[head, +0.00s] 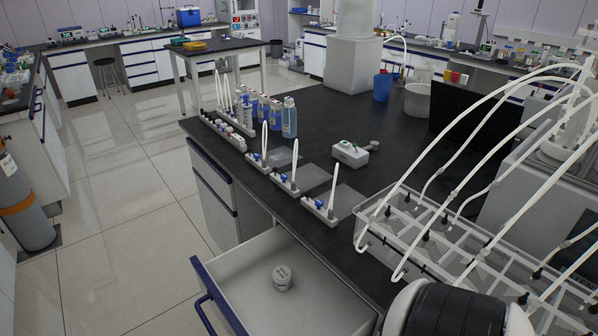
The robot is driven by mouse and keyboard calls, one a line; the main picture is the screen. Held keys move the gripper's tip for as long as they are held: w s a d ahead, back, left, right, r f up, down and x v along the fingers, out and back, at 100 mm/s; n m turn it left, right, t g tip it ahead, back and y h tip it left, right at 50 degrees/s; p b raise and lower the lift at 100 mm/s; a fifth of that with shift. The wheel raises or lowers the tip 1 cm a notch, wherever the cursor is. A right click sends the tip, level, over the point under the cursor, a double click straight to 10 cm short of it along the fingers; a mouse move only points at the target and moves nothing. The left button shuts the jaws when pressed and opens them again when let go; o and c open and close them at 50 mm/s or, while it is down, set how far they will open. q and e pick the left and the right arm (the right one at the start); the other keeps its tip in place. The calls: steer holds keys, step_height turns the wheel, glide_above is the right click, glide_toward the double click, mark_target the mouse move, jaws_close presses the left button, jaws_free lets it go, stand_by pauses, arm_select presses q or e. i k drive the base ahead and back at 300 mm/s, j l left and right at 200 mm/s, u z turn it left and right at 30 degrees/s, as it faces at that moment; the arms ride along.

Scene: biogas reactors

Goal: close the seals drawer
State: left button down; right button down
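An open drawer (325,307) sticks out from the bench at the bottom of the head view. It has white walls and a blue handle (208,296) on its front at the left, partly cut off by the lower edge. A small grey-white round container (282,278) stands inside on the drawer floor. I cannot read a label naming the drawer. Neither of my grippers can be made out in the view.
The black bench top (330,120) holds small racks, bottles (289,118) and a clear tubing tray (470,250) above the drawer's right side. Shut drawers (214,192) lie left of it. The tiled floor (130,200) at left is clear. A gas cylinder (22,205) stands far left.

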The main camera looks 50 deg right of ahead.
mark_target(237, 285)
steer(key=z, duration=1)
steer(key=k, duration=0.35)
